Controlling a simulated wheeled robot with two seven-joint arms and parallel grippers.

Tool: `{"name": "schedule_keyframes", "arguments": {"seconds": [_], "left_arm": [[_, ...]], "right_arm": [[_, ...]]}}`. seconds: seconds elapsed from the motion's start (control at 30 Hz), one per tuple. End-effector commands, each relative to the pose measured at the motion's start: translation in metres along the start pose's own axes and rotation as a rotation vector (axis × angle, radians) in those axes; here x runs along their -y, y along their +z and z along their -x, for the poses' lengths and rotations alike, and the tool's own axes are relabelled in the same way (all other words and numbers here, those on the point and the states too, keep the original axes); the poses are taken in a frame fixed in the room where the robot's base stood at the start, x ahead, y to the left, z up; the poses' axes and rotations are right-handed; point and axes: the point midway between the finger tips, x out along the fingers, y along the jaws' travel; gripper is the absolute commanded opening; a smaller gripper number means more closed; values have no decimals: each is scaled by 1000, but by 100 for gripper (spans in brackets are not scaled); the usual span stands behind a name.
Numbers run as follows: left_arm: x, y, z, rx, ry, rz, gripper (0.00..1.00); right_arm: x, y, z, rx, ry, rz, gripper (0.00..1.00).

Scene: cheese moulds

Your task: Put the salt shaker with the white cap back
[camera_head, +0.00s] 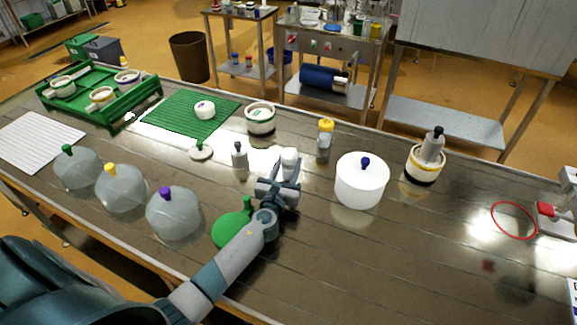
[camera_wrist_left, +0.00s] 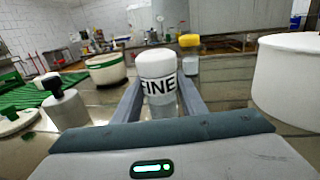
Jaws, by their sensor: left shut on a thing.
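The salt shaker with the white cap (camera_head: 290,157) is held in my left gripper (camera_head: 287,178), above or at the middle of the steel table. In the left wrist view, the shaker (camera_wrist_left: 157,78) stands upright between the two fingers, with a "FINE" label below its white cap. Its lower part is hidden by the gripper. My right gripper does not show.
A white pot with a blue knob (camera_head: 361,184) stands close on the right. A green-banded mould (camera_head: 260,119) is behind. A green paddle-like thing (camera_head: 232,229) lies by my left arm. A red ring (camera_head: 513,220) marks bare table at right.

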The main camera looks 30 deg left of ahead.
Motion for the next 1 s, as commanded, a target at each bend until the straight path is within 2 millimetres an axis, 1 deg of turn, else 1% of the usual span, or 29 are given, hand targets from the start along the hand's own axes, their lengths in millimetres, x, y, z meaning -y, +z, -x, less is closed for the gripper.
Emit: {"name": "schedule_keyframes", "arguments": {"seconds": [0.2, 0.37, 0.4, 0.43, 0.47, 0.77, 0.9, 1.0], "left_arm": [[0, 1, 0, 1, 0, 0, 14], [0, -3, 0, 1, 1, 0, 14], [0, -2, 0, 0, 1, 0, 45], [0, -2, 0, 0, 1, 0, 52], [0, -2, 0, 0, 1, 0, 57], [0, -2, 0, 0, 1, 0, 57], [0, 2, 0, 0, 1, 0, 57], [-1, 0, 7, -1, 1, -1, 57]], "right_arm": [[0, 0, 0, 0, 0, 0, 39], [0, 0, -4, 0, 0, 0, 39], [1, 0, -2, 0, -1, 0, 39], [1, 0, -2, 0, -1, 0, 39], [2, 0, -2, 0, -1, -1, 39], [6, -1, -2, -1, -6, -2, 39], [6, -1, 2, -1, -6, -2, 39], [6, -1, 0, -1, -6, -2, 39]]}}
